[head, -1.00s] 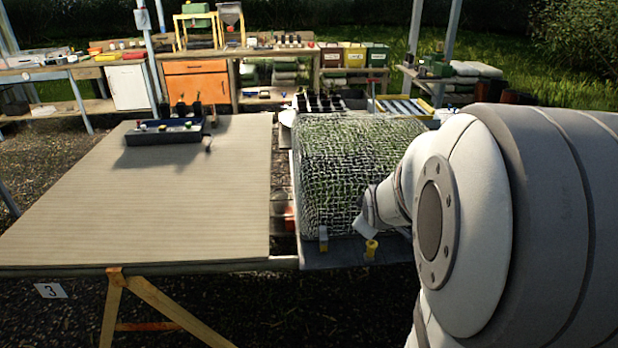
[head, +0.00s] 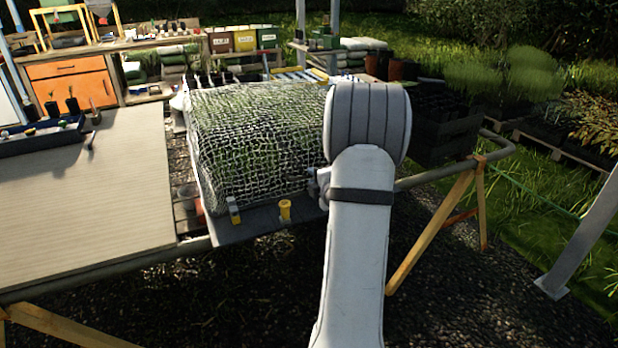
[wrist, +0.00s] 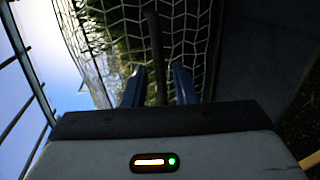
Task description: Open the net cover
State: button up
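The net cover (head: 255,135) is a pale mesh arched over green plants on the bench, and it is down over them. Its mesh also fills the upper part of the wrist view (wrist: 190,35). My gripper (head: 318,186) is at the cover's right side, largely hidden by my arm in the head view. In the wrist view, my gripper (wrist: 158,80) has its two blue fingers apart. A dark bar (wrist: 155,50) runs along the mesh and between the fingers, with gaps visible on both sides.
Two yellow clips or knobs, one at the front left (head: 235,211) and one in the middle (head: 285,211), stand by the cover's front edge. A flat board (head: 90,190) with a dark tray (head: 40,138) lies to the left. Dark crates (head: 445,130) stand behind on the right.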

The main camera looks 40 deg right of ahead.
jog(key=shift+x, duration=1.3)
grip_shut()
jog(key=shift+a, duration=0.1)
